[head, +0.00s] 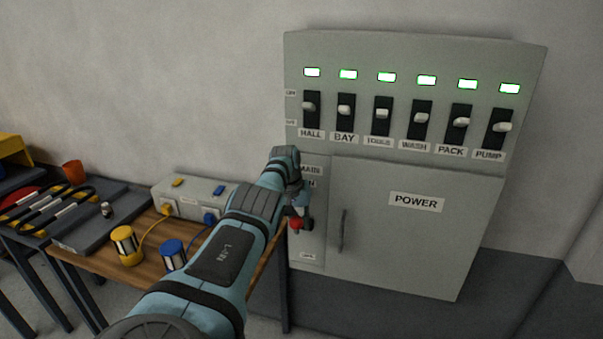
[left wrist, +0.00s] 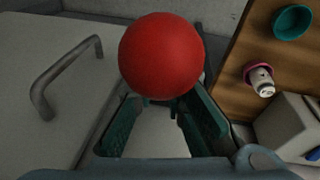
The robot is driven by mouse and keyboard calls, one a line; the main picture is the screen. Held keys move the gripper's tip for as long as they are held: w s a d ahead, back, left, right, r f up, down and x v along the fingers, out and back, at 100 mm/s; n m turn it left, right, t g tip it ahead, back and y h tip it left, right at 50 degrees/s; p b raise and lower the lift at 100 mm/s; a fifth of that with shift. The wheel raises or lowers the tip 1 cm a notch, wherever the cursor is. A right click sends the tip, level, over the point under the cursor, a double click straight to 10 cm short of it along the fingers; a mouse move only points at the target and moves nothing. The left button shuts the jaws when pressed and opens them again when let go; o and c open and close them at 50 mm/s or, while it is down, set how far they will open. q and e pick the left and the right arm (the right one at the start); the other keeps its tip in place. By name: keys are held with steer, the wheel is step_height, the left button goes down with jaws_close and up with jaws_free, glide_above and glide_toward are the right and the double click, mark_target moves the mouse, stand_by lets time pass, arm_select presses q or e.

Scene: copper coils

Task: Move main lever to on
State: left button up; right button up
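The main lever's red knob (head: 295,224) shows at the left of the grey cabinet (head: 470,210), below the MAIN ON label (head: 311,171) and above a small lower label (head: 308,256). My left gripper (head: 305,214) is right at the knob, partly hidden by my own arm. In the left wrist view the red knob (left wrist: 161,56) looms large just past the fingers of my left gripper (left wrist: 162,112). The fingers stand apart with a pale surface showing between them. The knob hides their tips, and I cannot tell whether they touch the lever. My right gripper is not in view.
Breaker switches (head: 382,114) labelled HALL to PUMP sit above, with lit green indicators. A door handle (head: 342,231) sticks out right of the lever. A wooden table (head: 95,263) at the left bears a grey box (head: 190,189), a yellow spool (head: 124,243) and a blue spool (head: 173,254).

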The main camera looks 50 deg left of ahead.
arm_select(q)
steer(key=shift+o, duration=1.3)
steer(key=shift+f, duration=0.1)
steer(key=v, duration=1.2)
steer(key=shift+w, duration=0.1)
